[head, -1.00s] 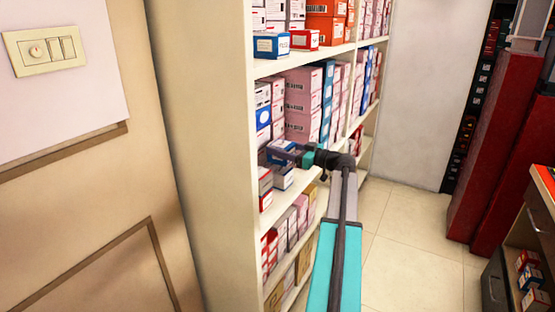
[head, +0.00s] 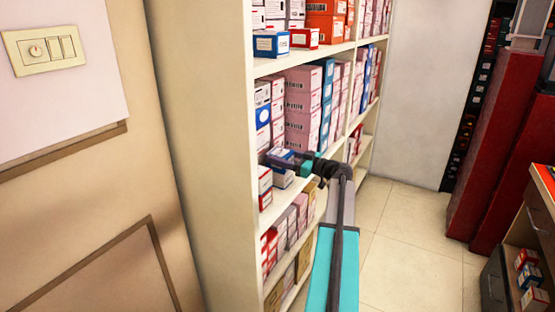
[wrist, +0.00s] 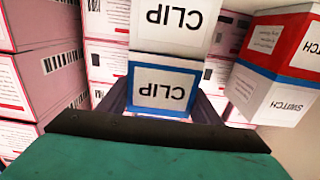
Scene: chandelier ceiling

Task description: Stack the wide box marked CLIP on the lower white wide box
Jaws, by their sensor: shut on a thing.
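A blue-edged wide box marked CLIP (wrist: 163,90) is between the two dark fingers of my gripper (wrist: 162,100). Its label is upside down in the wrist view. A white wide box also marked CLIP (wrist: 172,28) shows just past its edge. In the head view my gripper (head: 281,160) is at the shelf with the blue box, directly over the white box (head: 283,180) on the shelf board. The two boxes look close together or touching; I cannot tell if there is a gap. The fingers partly hide the blue box in the head view.
A red, white and blue box marked SWITCH (wrist: 288,62) is close by on the right in the wrist view. Pink boxes (wrist: 40,75) are stacked on the left. The shelf's side panel (head: 215,150) and the shelf above (head: 300,62) bound the space.

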